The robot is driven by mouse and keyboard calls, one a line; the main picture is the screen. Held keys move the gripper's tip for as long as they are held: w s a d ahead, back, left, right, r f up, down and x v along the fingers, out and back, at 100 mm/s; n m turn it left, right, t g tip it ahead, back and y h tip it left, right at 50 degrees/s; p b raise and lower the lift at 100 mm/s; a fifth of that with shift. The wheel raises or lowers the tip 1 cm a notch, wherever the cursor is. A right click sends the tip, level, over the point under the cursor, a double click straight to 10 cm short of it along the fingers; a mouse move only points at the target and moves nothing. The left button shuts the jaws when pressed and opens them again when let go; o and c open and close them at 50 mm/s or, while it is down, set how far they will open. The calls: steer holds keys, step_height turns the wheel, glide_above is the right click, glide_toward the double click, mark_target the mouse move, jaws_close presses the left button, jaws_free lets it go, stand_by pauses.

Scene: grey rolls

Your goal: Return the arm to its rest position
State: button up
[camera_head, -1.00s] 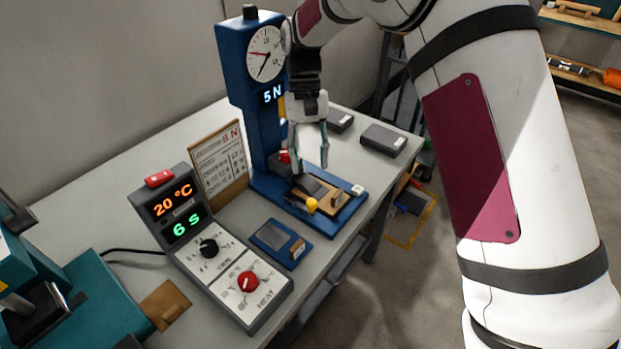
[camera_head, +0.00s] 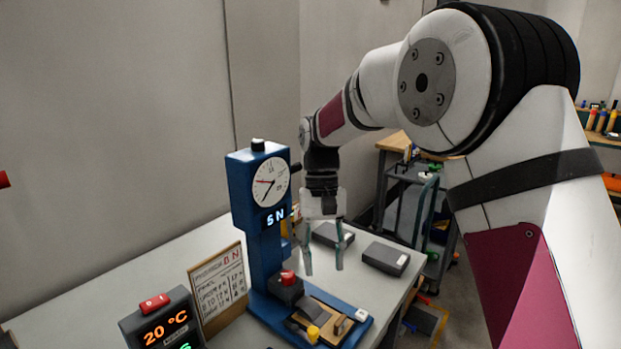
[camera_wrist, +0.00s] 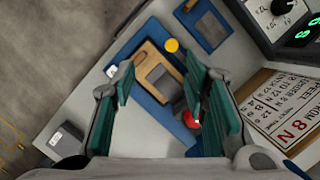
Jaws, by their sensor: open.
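My gripper (camera_head: 323,258) hangs fingers-down in the head view, in front of the blue test stand (camera_head: 245,205) and above its base. Its two teal-padded fingers are apart with nothing between them. In the wrist view my gripper (camera_wrist: 163,95) is also open, over the stand's blue base. On that base is a wooden block (camera_head: 335,318) with a dark grey piece, a yellow knob (camera_head: 313,333) and a red button (camera_head: 287,277). The fingers look clear of these parts. My white arm reaches in from the right, bent at the elbow.
A control box (camera_head: 160,318) reading 20 °C stands at lower left, beside a paper sign (camera_head: 218,287). A cart (camera_head: 415,190) stands beyond. The space above the table's left is free.

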steer(key=s+d+r+m+t+p, duration=0.1)
steer(key=s+d+r+t, duration=0.2)
steer(key=s+d+r, duration=0.55)
steer(key=s+d+r+t+p, duration=0.15)
steer(key=s+d+r, duration=0.35)
steer(key=s, duration=0.6)
steer(key=s+d+f+t, duration=0.2)
steer(key=s+d+t, duration=0.1)
steer(key=s, duration=0.6)
steer(key=shift+s+d, duration=0.15)
steer(key=shift+s, duration=0.2)
